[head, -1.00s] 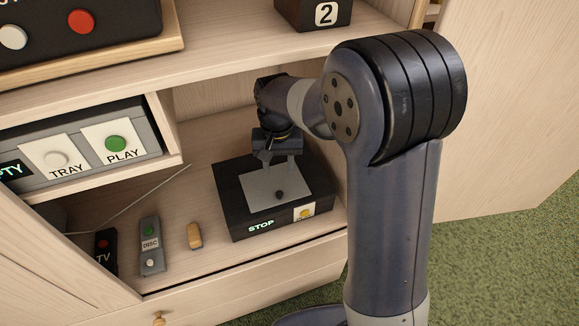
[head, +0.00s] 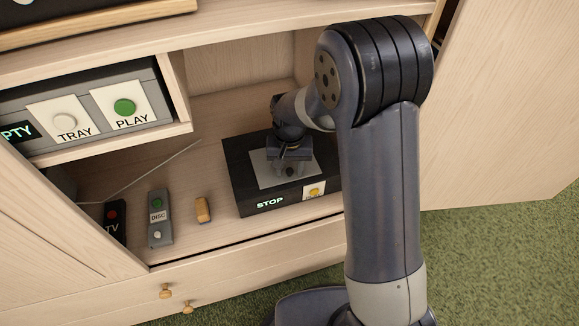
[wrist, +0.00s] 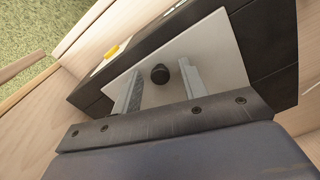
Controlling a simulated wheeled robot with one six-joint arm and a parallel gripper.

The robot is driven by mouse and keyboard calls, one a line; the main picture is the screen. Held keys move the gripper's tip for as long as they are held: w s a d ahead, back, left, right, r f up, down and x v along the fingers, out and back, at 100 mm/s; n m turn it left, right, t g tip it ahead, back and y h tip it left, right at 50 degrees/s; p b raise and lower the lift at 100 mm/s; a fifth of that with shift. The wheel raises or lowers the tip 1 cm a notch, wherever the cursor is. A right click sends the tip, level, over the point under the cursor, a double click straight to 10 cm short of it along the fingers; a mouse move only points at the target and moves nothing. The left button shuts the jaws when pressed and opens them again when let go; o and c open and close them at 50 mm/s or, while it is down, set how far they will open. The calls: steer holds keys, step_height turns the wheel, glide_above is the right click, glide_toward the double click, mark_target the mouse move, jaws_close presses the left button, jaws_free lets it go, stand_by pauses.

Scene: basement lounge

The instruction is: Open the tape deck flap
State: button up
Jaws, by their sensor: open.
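The tape deck (head: 236,180) is a black box on the lower shelf, with a lit STOP display and a yellow button on its front. Its light grey flap (head: 264,172) lies flat and closed on top, and shows in the wrist view too (wrist: 210,50). A small black knob (wrist: 159,74) stands up from the flap. My gripper (wrist: 160,70) is open, with one finger on each side of the knob and a gap to both. In the head view my gripper (head: 288,172) is low over the flap and hides most of the knob.
Left of the deck on the shelf are a wooden block (head: 203,210), a grey DISC remote (head: 159,217) and a black TV remote (head: 115,222). A disc player (head: 95,110) with TRAY and PLAY buttons sits upper left. Cabinet boards close in above and right.

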steer(key=shift+c, duration=0.3)
jaws_close()
steer(key=shift+r, duration=0.1)
